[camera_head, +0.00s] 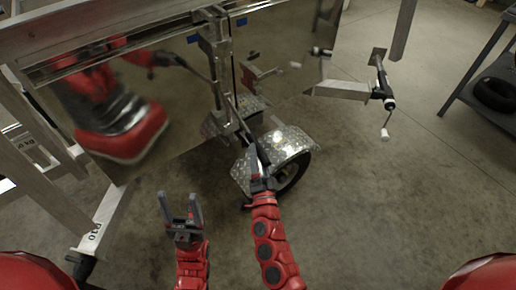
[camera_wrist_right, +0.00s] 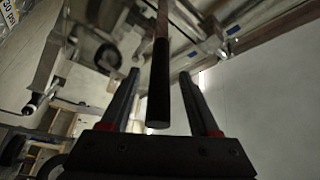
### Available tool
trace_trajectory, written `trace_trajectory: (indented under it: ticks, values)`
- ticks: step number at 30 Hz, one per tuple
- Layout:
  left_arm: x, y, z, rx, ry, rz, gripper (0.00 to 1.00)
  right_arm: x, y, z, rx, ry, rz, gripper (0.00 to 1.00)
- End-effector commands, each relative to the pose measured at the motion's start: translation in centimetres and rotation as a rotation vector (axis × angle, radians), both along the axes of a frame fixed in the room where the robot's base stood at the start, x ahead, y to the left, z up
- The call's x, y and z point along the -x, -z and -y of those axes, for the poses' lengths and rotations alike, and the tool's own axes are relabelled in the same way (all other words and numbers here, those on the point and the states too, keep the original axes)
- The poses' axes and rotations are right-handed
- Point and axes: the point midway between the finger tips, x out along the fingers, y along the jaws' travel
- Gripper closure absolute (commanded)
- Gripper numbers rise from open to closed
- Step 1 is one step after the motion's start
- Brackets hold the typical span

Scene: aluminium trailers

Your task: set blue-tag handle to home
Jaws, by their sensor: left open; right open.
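A handle with a long dark grip (camera_wrist_right: 158,95) reaches down between the two fingers of my right gripper in the right wrist view. A gap shows on each side of the grip, so the fingers are apart from it. In the head view my right gripper (camera_head: 258,163) is at the lower end of this rod, beside the trailer's post, and partly hides it. Blue tags (camera_head: 241,22) and (camera_head: 192,38) sit on the rail either side of the post; a blue tag (camera_wrist_right: 232,30) also shows in the right wrist view. My left gripper (camera_head: 179,203) is open and empty over the floor.
A diamond-plate fender (camera_head: 285,145) over a wheel stands just beyond my right gripper. A crank with a white knob (camera_head: 385,118) sticks out at the right. A shiny trailer panel fills the upper left. A shelf with a tyre (camera_head: 494,93) stands far right. Open floor lies between.

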Motion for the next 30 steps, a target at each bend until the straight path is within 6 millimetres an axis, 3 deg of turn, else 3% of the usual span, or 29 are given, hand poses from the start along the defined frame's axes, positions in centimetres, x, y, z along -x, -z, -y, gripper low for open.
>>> trace_trajectory:
  ticks: [6, 14, 25, 30]
  values:
    - [0.0, -0.2, 0.0, 0.000, 0.000, 0.000, 0.38, -1.6, -0.4, -0.2, 0.002, 0.000, 0.000, 0.38]
    - [0.0, -0.1, 0.0, 0.000, 0.000, 0.000, 0.38, -1.8, -0.4, -0.2, 0.002, 0.000, 0.000, 0.38]
    - [0.0, -0.1, 0.0, 0.000, 0.000, 0.000, 0.38, -1.7, -0.4, -0.2, 0.002, 0.000, 0.000, 1.00]
    - [0.0, -0.1, 0.0, 0.000, 0.000, 0.000, 0.38, -1.7, -0.3, -0.2, 0.002, 0.001, -0.001, 1.00]
